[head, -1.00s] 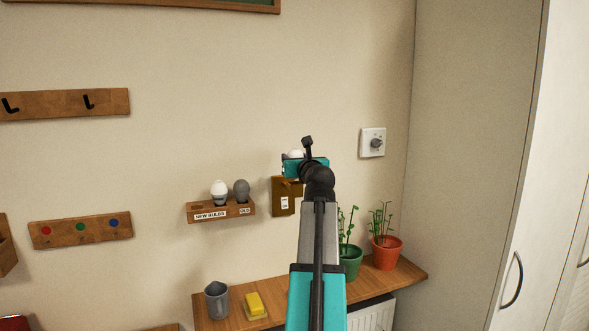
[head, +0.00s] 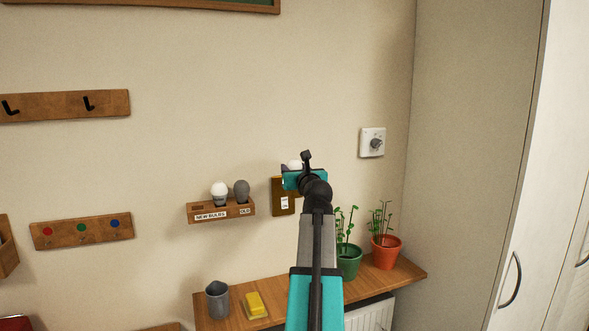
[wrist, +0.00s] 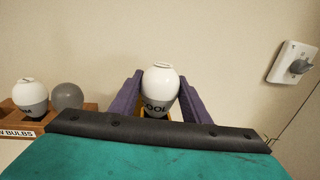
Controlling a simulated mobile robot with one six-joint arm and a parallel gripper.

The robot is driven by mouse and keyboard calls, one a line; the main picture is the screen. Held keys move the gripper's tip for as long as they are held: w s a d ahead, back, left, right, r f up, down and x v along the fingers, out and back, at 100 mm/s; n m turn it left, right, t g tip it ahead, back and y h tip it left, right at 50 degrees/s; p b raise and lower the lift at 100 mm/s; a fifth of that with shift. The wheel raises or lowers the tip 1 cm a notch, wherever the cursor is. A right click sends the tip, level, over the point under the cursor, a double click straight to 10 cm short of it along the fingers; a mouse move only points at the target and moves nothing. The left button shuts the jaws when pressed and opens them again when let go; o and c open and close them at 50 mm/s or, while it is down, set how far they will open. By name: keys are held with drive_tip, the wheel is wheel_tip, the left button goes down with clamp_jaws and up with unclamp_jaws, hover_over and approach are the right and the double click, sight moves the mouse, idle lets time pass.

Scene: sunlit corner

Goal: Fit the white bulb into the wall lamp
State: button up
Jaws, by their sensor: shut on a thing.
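My gripper (head: 291,169) is at the wall lamp (head: 278,197), a brown wooden block with a white label. In the wrist view its purple fingers (wrist: 160,98) are shut on a white bulb (wrist: 160,80). This bulb is upright, with a grey lower band bearing dark letters, partly hidden. In the head view only a little of the held bulb (head: 294,164) shows above the gripper. The bulb is just above the lamp; its base and the lamp's socket are hidden, so I cannot tell whether they touch.
A wooden rack (head: 225,214) left of the lamp holds another white bulb (head: 219,189) and a grey bulb (head: 241,190). A dial switch (head: 372,142) is on the wall at right. Below, a shelf (head: 280,306) carries a grey mug (head: 217,300), yellow block and potted plants.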

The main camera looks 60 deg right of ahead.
drive_tip(key=shift+f, duration=0.35)
drive_tip(key=o, duration=1)
drive_tip(key=shift+o, duration=0.2)
drive_tip(key=shift+r, duration=0.15)
drive_tip(key=shift+r, duration=0.15)
drive_tip(key=b+v, duration=0.2)
drive_tip(key=v, duration=1)
drive_tip(key=shift+b, duration=0.4)
drive_tip(key=shift+s+d, duration=0.1)
drive_tip(key=shift+s, duration=0.05)
